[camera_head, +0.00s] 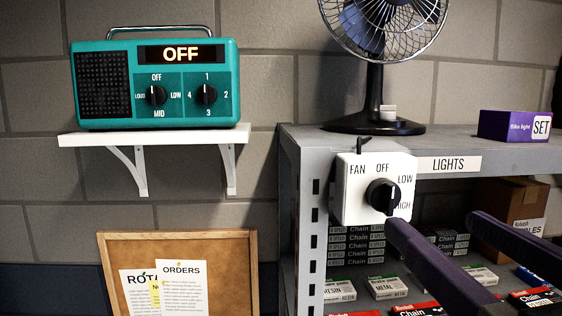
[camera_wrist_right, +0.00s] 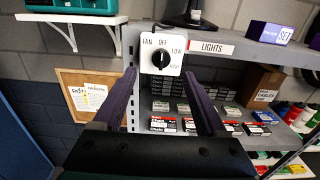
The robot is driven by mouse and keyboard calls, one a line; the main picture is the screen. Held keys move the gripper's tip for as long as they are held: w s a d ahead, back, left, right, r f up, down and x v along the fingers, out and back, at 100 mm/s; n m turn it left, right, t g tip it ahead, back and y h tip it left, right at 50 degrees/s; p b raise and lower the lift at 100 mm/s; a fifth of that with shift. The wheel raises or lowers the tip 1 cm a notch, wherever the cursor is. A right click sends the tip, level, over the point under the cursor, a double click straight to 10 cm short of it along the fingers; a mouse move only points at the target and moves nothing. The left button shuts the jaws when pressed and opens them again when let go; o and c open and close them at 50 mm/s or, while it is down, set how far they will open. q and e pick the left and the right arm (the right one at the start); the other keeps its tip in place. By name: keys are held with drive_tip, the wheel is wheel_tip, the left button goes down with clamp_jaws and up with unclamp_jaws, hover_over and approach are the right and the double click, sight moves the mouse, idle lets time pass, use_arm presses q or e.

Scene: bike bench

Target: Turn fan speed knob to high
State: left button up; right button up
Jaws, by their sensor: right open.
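The fan speed knob (camera_head: 383,195) is a round black knob on a white box marked FAN, OFF, LOW and HIGH (camera_head: 354,205), fixed to the front of the grey shelf. A pale mark shows on the knob, but I cannot tell exactly which setting it points at. The knob (camera_wrist_right: 160,60) also shows in the right wrist view, ahead and between the fingers. My right gripper (camera_head: 432,220) is open, with its purple fingers wide apart and nothing between them. In the head view one fingertip overlaps the box's lower right corner; contact cannot be told. My left gripper is out of view.
The fan (camera_head: 380,60) stands on the grey shelf top (camera_head: 460,165), beside a purple bike light box (camera_head: 513,126). Boxes fill the shelf below. A teal radio (camera_head: 155,83) reading OFF sits on a white wall shelf (camera_head: 150,137) at left. A cork board (camera_head: 225,265) is below it.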

sight(393, 194)
drive_tip(key=w+p, duration=0.3)
drive_tip(key=w, duration=0.5)
drive_tip(key=shift+d+r, duration=0.1)
drive_tip(key=shift+w+p, duration=0.35)
drive_tip(key=shift+w, duration=0.45)
drive_tip(key=shift+f, duration=0.2)
drive_tip(key=c, duration=0.7)
clamp_jaws()
